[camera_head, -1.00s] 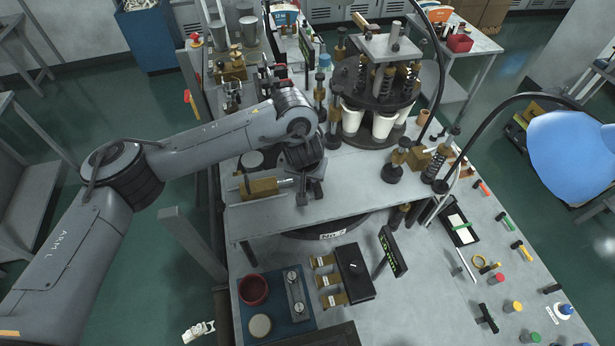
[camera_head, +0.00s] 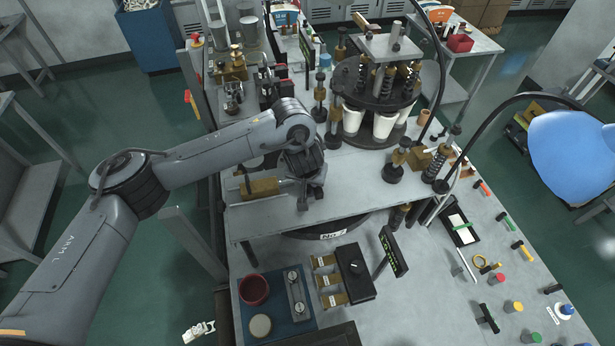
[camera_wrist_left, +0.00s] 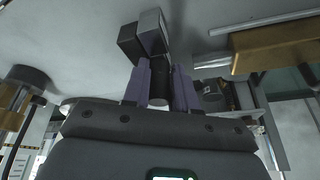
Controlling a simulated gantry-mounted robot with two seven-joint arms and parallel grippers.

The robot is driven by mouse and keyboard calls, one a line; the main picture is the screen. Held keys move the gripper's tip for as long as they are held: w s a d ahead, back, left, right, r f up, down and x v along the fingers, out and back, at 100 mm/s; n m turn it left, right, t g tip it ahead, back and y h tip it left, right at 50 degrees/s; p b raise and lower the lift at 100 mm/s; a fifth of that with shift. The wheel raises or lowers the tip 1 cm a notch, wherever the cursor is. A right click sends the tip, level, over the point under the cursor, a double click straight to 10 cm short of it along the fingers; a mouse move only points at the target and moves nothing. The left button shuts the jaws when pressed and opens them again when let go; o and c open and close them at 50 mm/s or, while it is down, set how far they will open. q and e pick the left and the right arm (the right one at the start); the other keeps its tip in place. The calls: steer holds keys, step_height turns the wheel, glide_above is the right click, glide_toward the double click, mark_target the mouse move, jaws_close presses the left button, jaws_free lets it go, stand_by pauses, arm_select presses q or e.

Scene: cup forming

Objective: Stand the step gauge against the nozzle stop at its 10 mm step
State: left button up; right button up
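My left gripper (camera_head: 311,192) is low over the raised grey table, just right of a brass block with a rod (camera_head: 262,187). In the left wrist view, the purple fingers (camera_wrist_left: 161,90) are closed around a black cylindrical handle. A stepped grey-and-black block, apparently the step gauge (camera_wrist_left: 152,32), sits beyond the fingertips on that handle. The brass block (camera_wrist_left: 275,48) and its rod are to the right there, apart from the gauge. I take this block and rod for the nozzle stop but cannot be sure. My right gripper is not in view.
A round carousel (camera_head: 385,85) with white cups stands behind right of the gripper. A brass-topped post (camera_head: 393,170) stands to the right. The raised table (camera_head: 345,190) is clear between them. A blue lamp shade (camera_head: 570,150) hangs at the right.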

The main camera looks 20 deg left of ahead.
mark_target(308, 189)
arm_select(q)
steer(key=o, duration=0.5)
steer(key=shift+a+f, duration=0.15)
steer(key=shift+f, duration=0.2)
steer(key=shift+c, duration=0.2)
steer(key=shift+s+f, duration=0.1)
steer(key=shift+r, duration=0.45)
steer(key=v, duration=0.2)
steer(key=p+v, duration=0.1)
steer(key=v, duration=0.3)
steer(key=shift+w+r+p, duration=0.2)
steer(key=shift+w+p, duration=0.15)
steer(key=v, duration=0.6)
steer(key=shift+s+r, duration=0.2)
steer(key=shift+s, duration=0.05)
